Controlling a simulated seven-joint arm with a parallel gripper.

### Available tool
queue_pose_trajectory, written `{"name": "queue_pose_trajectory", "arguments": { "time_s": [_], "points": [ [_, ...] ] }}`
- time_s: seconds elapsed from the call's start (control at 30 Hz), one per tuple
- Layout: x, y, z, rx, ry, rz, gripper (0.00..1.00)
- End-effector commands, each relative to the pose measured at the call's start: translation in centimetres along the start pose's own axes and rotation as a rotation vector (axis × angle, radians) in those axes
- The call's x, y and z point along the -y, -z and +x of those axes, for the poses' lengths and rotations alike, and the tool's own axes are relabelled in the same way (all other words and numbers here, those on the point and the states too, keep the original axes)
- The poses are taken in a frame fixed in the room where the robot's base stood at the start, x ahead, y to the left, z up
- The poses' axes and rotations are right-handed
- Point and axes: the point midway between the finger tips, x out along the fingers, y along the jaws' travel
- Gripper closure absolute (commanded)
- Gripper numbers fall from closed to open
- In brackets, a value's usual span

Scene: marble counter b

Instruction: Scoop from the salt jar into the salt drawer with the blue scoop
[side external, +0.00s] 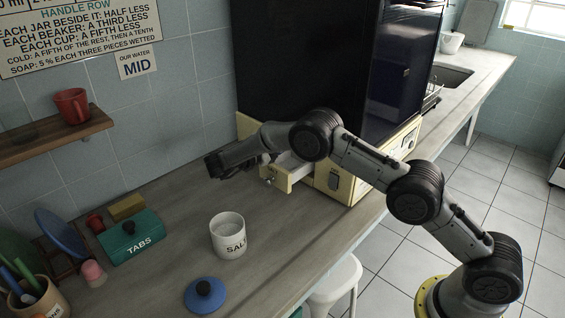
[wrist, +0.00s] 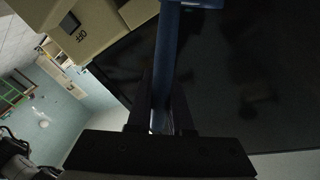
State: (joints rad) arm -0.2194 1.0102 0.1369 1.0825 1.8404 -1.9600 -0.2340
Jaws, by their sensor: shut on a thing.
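The white salt jar (side external: 228,236), lettered SALT, stands upright and open on the counter. Its blue knobbed lid (side external: 205,295) lies on the counter in front of it. A cream drawer (side external: 286,178) with a pale inside is pulled out of the cream and black machine; I cannot read a label on it. My gripper (wrist: 163,105) is shut on the blue scoop (wrist: 167,55), whose handle runs up the wrist view. The scoop's bowl is mostly out of that view, so I cannot tell what it holds. In the side view my arm reaches over the drawer area and hides the scoop.
A teal TABS box (side external: 130,238), a yellow sponge (side external: 127,206), a pink cup (side external: 93,272) and a utensil pot (side external: 40,297) stand at the left. A shelf (side external: 45,140) holds a red mug. The counter between jar and drawer is clear.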

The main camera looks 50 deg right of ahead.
Motion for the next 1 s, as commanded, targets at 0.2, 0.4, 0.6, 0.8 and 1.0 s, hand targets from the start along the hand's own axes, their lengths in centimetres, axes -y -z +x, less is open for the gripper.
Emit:
{"name": "queue_pose_trajectory", "arguments": {
  "time_s": [0.2, 0.4, 0.6, 0.8, 1.0],
  "points": [
    [-0.2, 0.1, 0.0, -0.002, 0.001, 0.030, 1.00],
    [-0.5, 0.1, -0.1, -0.004, 0.000, 0.058, 1.00],
    [-0.7, 0.1, -0.1, -0.006, 0.001, 0.085, 1.00],
    [-0.9, 0.1, -0.1, -0.007, 0.001, 0.112, 1.00],
    [-1.1, 0.2, -0.1, -0.009, 0.001, 0.137, 1.00]
  ]
}}
